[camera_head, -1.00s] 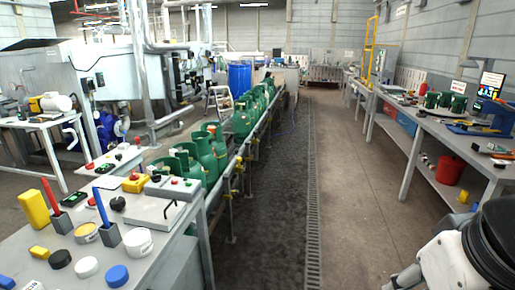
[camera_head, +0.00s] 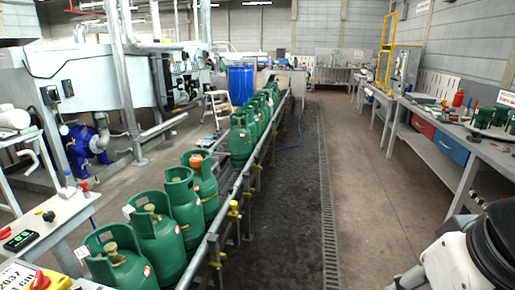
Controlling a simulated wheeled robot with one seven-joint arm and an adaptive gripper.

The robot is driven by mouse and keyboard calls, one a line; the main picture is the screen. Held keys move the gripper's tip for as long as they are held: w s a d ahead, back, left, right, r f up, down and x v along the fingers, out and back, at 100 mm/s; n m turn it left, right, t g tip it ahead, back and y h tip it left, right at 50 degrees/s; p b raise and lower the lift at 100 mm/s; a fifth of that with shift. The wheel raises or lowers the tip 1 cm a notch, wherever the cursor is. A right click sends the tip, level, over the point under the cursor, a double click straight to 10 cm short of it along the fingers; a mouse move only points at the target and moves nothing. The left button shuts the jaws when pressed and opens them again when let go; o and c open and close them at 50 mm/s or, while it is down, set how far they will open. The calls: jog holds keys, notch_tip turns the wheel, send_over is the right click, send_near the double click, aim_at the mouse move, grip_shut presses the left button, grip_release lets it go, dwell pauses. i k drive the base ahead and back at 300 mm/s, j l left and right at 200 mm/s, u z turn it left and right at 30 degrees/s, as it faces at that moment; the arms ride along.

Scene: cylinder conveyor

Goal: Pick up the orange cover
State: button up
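An orange cover (camera_head: 196,160) sits at the top of a green gas cylinder (camera_head: 203,187), inside its collar, in a row on the conveyor. This cylinder stands behind several nearer green cylinders, whose valves look brass-coloured. A black and white part of my arm shows at the lower right edge, well to the right of the conveyor. My gripper is not in view.
The conveyor's metal side rail (camera_head: 236,180) carries yellow fittings. A cluttered workbench (camera_head: 440,125) lines the right side. A control table (camera_head: 55,225) is at the left. A blue barrel (camera_head: 240,83) and step ladder (camera_head: 217,104) stand farther back. The aisle floor (camera_head: 345,200) is clear.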

aim_at(195, 161)
jog(key=i, duration=1.95)
jog(key=i+u, duration=0.15)
jog(key=i, duration=0.45)
jog(key=i+l+u, duration=0.1)
jog(key=i, duration=0.45)
jog(key=i+l+u, duration=0.15)
jog(key=i, duration=0.45)
jog(key=i+l+u, duration=0.55)
jog(key=i+j, duration=0.05)
jog(key=j, duration=0.05)
